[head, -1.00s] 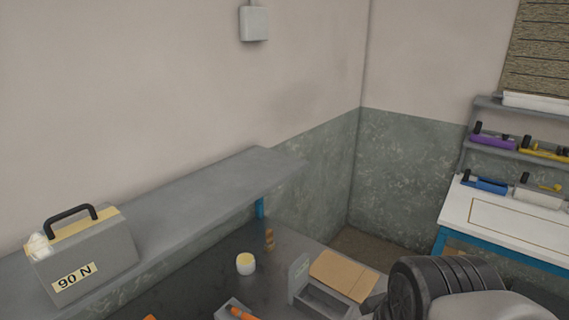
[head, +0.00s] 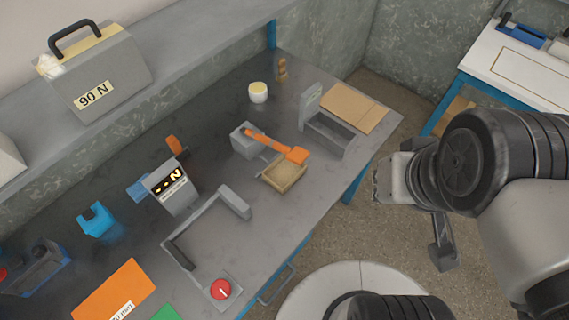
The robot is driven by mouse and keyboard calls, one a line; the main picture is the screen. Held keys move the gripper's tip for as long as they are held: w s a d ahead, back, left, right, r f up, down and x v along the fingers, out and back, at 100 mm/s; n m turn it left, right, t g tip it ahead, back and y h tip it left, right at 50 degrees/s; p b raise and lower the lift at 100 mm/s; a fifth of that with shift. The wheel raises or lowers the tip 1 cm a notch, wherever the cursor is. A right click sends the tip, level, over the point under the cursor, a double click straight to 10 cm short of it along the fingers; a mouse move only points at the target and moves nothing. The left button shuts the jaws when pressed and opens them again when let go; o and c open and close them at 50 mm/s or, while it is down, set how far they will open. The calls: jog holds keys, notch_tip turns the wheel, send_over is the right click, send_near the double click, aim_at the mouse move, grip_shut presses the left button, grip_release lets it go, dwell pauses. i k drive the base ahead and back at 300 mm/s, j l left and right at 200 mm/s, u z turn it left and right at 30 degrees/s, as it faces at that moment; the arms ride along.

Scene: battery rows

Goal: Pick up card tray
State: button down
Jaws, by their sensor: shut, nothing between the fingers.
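A small tan tray (head: 283,174), which looks like the card tray, lies on the dark bench (head: 230,170) in the head view. It is shallow, with a raised rim, and looks empty. An orange-handled tool (head: 277,144) reaches over or near its back edge; I cannot tell whether they touch. My gripper (head: 381,183) is to the right of the bench, past its edge and apart from the tray. It is shut and empty, and my own arm partly hides it.
A grey box (head: 244,140) and a grey open holder (head: 327,134) stand behind the tray, with flat brown card (head: 352,107) beside the holder. A grey angled fixture (head: 207,225) and a red button (head: 220,289) are left and in front. Bench right of the tray is clear.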

aim_at(282, 175)
jog(key=i+l, duration=0.85)
jog(key=i+u, duration=0.1)
jog(key=u, duration=0.35)
jog(key=l+u, duration=0.1)
jog(key=u, duration=0.4)
jog(key=i+l+u, duration=0.1)
jog(key=u, duration=0.35)
jog(key=l+u, duration=0.15)
jog(key=u, duration=1.3)
